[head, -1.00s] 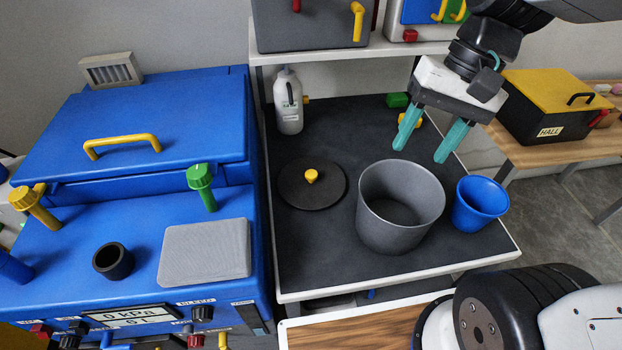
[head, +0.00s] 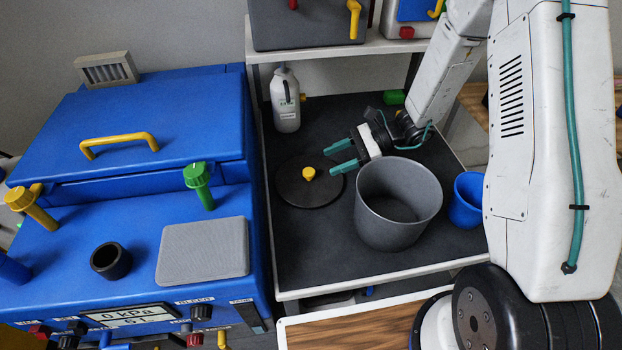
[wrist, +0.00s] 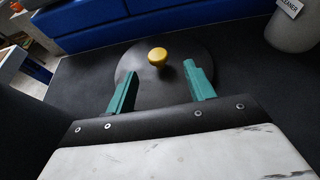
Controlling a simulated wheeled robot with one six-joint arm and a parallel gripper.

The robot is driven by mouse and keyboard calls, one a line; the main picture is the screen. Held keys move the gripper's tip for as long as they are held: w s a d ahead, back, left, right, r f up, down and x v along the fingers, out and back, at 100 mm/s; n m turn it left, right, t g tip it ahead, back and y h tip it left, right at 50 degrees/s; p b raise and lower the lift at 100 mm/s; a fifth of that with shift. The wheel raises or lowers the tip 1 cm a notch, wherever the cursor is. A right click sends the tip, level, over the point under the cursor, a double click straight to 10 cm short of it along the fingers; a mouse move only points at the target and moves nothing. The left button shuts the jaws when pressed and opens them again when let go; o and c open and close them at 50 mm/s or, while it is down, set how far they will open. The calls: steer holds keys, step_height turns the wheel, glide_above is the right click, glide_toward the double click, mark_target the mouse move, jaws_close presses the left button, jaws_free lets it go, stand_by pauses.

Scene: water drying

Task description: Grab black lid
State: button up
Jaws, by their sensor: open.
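The black lid (head: 310,190) is a flat round disc with a yellow knob (head: 309,174) at its centre. It lies on the dark table top, left of the grey pot. My gripper (head: 336,157) is open, low over the table at the lid's right edge, with its teal fingers pointing left toward the knob. In the wrist view the lid (wrist: 183,85) is straight ahead, and the yellow knob (wrist: 158,57) stands beyond the fingertips, between their lines. The open gripper (wrist: 160,80) has nothing between its fingers.
The grey pot (head: 372,215) stands close to my gripper, with a blue cup (head: 465,205) to its right. A white cleaner bottle (head: 285,105) stands behind the lid. A shelf (head: 330,52) hangs over the table's back. The blue machine (head: 130,190) is at the left.

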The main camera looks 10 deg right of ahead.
mark_target(309, 171)
steer(key=shift+a+f, duration=0.25)
steer(key=shift+f, duration=0.25)
steer(key=x, duration=0.7)
steer(key=shift+s+a+r, duration=0.1)
steer(key=shift+s+a, duration=0.15)
steer(key=shift+a, duration=0.05)
steer(key=c, duration=1)
